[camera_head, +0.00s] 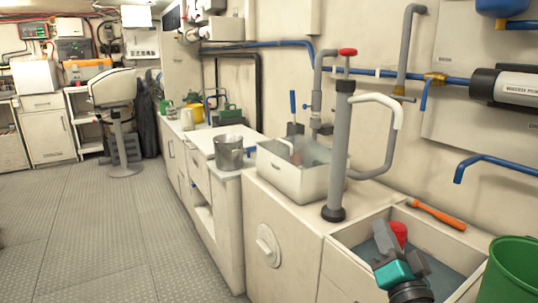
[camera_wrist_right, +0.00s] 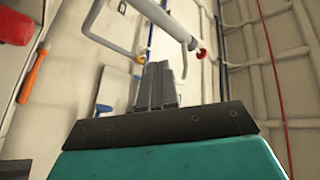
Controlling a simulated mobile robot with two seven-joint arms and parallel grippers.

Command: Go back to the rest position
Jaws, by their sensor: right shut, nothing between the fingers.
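My right gripper (camera_head: 383,236) is at the bottom right of the head view, over an open bin (camera_head: 342,243) with a grey-blue inside. Its grey fingers and teal body show there. In the right wrist view its fingers (camera_wrist_right: 157,84) are together with nothing between them. A red rounded thing (camera_head: 399,231) shows just beside the fingers; its lower part is hidden. My left gripper is not in view.
An orange-handled tool (camera_head: 437,214) lies on the bin's rim. A grey pump column (camera_head: 340,150) with a red knob stands left of the bin. A white basin (camera_head: 290,177), metal pot (camera_head: 229,152) and green bucket (camera_head: 515,272) are nearby. The floor at left is clear.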

